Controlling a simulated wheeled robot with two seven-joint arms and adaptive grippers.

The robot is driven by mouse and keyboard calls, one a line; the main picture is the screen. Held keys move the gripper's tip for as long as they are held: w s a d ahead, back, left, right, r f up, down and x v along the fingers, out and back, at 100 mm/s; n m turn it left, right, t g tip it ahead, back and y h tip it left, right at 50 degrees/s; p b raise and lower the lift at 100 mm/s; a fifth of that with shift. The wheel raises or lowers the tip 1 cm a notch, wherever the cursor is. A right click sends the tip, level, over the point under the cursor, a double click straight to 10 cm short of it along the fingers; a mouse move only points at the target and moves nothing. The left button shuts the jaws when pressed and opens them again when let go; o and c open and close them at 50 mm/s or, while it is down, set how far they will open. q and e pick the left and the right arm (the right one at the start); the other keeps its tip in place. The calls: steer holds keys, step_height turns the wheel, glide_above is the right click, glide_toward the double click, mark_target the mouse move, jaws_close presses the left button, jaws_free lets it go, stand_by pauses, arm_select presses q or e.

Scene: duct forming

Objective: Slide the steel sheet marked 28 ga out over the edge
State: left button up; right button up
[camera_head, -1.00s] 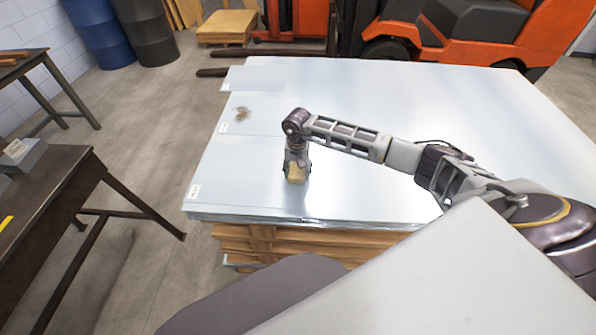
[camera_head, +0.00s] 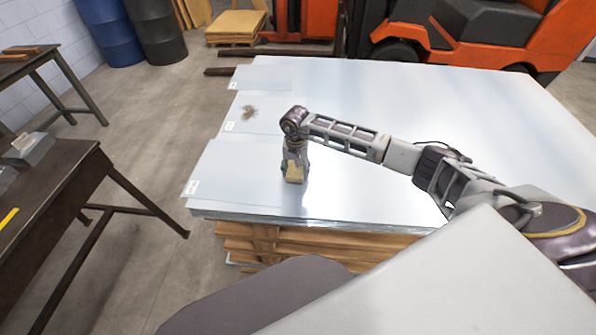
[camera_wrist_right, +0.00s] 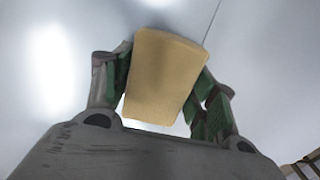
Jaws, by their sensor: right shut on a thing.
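The near steel sheet (camera_head: 230,170) lies on the near left part of the stack, with a small white label (camera_head: 191,188) too small to read. Its left edge sticks out slightly past the stack's left side. My right gripper (camera_head: 294,172) points down over the sheets, shut on a tan block (camera_head: 293,174). In the right wrist view the block (camera_wrist_right: 163,75) sits between both fingers (camera_wrist_right: 160,90), with the sheet surface beyond it. The block's underside is hidden, so contact with the sheet cannot be seen. My left gripper is not in view.
Two more labelled sheets lie farther back, the middle one (camera_head: 262,115) with a brown stain. Wooden boards (camera_head: 270,238) support the stack. A dark workbench (camera_head: 50,185) stands left across open floor (camera_head: 160,160). An orange forklift (camera_head: 470,45) stands behind.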

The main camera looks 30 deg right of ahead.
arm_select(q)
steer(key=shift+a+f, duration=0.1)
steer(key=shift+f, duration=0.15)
arm_select(e)
steer(key=shift+w+a, duration=0.2)
steer(key=shift+a, duration=0.1)
steer(key=shift+w+a+b, duration=0.1)
steer(key=shift+b, duration=0.2)
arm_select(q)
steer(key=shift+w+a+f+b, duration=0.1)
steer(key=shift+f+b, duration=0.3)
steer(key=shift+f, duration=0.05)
arm_select(e)
steer(key=shift+w+a+f, duration=0.1)
steer(key=shift+w+a, duration=0.2)
steer(key=shift+a, duration=0.35)
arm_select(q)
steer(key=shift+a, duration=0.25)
